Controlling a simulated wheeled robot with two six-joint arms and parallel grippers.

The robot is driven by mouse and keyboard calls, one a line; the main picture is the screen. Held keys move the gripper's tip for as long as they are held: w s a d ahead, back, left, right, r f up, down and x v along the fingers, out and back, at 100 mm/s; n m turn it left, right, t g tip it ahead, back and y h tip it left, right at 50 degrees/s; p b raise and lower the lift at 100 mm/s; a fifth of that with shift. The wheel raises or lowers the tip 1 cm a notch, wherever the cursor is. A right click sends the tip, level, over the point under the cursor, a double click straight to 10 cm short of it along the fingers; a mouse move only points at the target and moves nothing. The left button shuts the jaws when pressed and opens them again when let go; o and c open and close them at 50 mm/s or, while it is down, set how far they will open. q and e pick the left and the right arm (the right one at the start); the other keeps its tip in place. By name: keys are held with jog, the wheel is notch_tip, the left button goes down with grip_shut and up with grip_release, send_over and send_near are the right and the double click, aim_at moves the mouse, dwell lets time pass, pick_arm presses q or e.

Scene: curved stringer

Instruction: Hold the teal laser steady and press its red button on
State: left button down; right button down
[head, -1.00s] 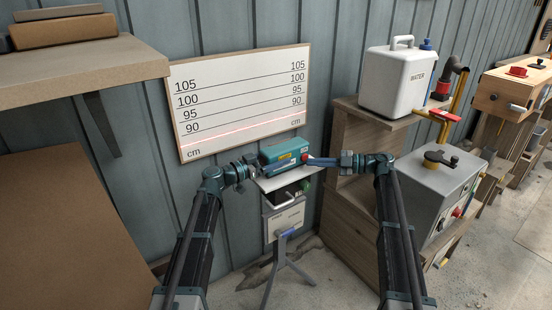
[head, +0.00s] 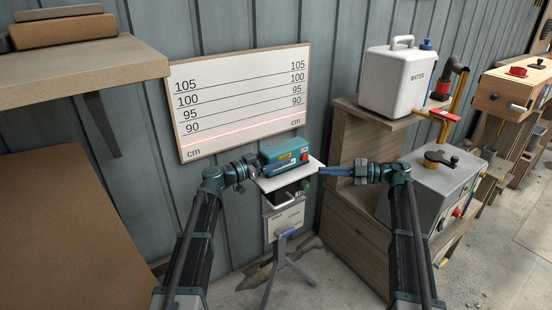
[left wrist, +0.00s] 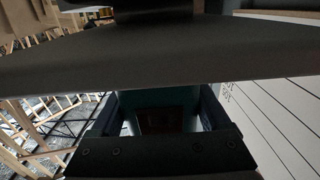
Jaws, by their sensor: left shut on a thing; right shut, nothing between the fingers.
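The teal laser (head: 284,151) sits on the white top of a small stand in front of the wall board. Its red button (head: 305,157) shows at its right end, uncovered. A red line (head: 240,134) runs across the board below the 90 mark. My left gripper (head: 256,167) is shut on the laser's left end. In the left wrist view a teal surface (left wrist: 160,97) shows dimly between its fingers. My right gripper (head: 323,171) is shut and empty, to the right of the laser and apart from the button.
The white board (head: 245,98) with cm marks hangs behind the laser. The stand (head: 285,222) has a handle and a green knob below its top. At right, wooden steps (head: 345,180) carry a white water container (head: 405,82) and a grey box (head: 432,190). A shelf (head: 80,72) juts in at upper left.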

aim_at(263, 163)
pick_arm(q)
grip_release()
jog(key=shift+s+a, duration=0.1)
dwell(0.5)
jog(key=shift+v, duration=2.35)
jog(key=shift+a, duration=0.1)
jog(key=v, duration=1.2)
